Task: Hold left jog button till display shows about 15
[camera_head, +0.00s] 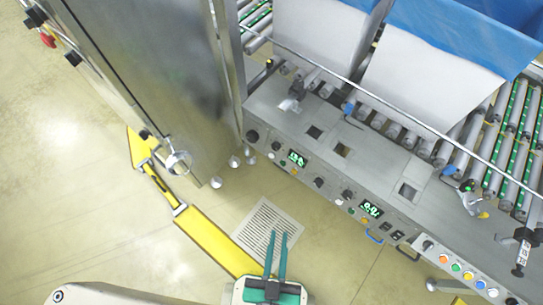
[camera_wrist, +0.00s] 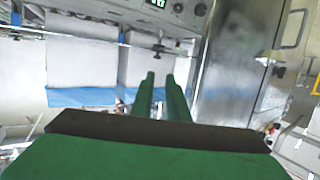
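The grey control panel (camera_head: 325,180) runs along the front of the machine in the head view. Its left display (camera_head: 297,158) is lit green, with digits too small to read surely. A second lit display (camera_head: 371,208) is farther right and seems to read near zero. Small buttons and dark knobs sit around both; I cannot tell which is the left jog button. My gripper (camera_head: 277,235) is below the panel, apart from it, over the floor grate. Its two green fingers are parted by a narrow gap with nothing between them. They also show in the wrist view (camera_wrist: 161,77).
A steel cabinet (camera_head: 150,70) stands left of the panel, with a yellow floor strip (camera_head: 205,240) beside it. Coloured buttons (camera_head: 468,274) sit on the panel's right end. Blue-and-white sheets (camera_head: 430,70) hang above rollers. Open floor lies between my gripper and the panel.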

